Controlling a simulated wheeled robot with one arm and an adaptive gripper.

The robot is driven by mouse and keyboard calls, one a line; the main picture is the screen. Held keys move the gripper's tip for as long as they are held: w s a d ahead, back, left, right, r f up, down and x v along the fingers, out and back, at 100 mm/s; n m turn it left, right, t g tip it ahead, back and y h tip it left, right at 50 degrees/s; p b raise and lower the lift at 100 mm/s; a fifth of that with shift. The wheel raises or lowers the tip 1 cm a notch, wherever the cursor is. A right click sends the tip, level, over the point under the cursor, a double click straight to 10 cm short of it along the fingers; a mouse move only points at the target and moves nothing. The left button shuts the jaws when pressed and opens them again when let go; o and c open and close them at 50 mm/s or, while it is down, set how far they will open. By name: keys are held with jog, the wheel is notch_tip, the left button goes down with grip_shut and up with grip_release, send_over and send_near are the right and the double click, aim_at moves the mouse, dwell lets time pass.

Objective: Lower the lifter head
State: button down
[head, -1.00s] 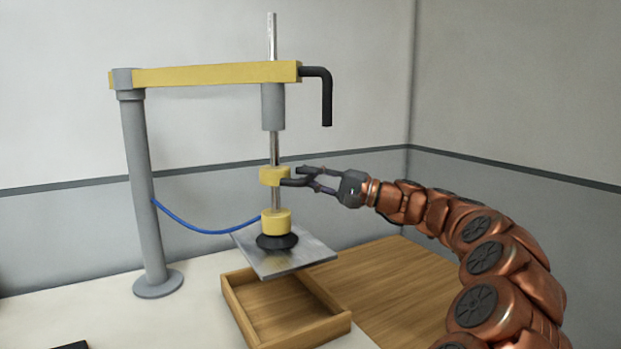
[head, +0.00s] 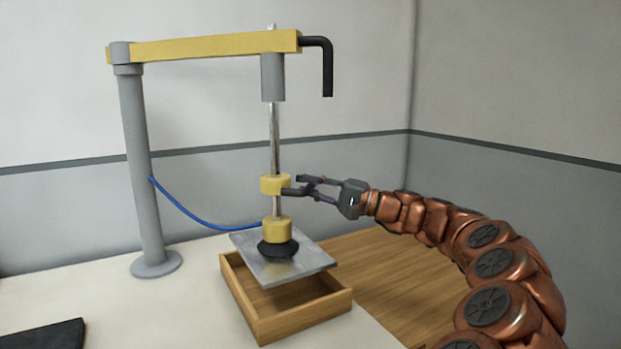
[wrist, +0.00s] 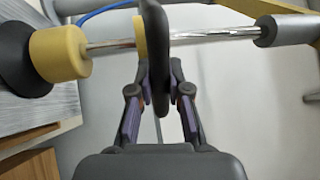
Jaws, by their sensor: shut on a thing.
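The lifter head, a yellow collar (head: 277,230) with a black suction cup (head: 278,249), hangs on a vertical metal rod (head: 274,135). A grey metal plate (head: 311,262) is under the cup and touches it, just above a wooden tray (head: 297,326). My gripper (head: 303,188) is shut on the black handle (head: 292,192) that juts from the upper yellow collar (head: 270,185). In the wrist view the handle (wrist: 153,50) stands between my fingers, with the rod and lower collar (wrist: 58,54) to the left.
A yellow boom (head: 200,47) on a grey post (head: 143,175) carries the rod, with a black crank (head: 328,70) at its right end. A blue hose (head: 195,217) runs to the head. A dark flat object (head: 45,337) lies at lower left. Wooden boards (head: 385,285) lie to the right.

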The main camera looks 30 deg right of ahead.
jog(key=shift+f, duration=0.7)
jog(key=shift+r, duration=0.1)
jog(key=c, duration=1.1)
grip_release()
jog(key=v, duration=1.2)
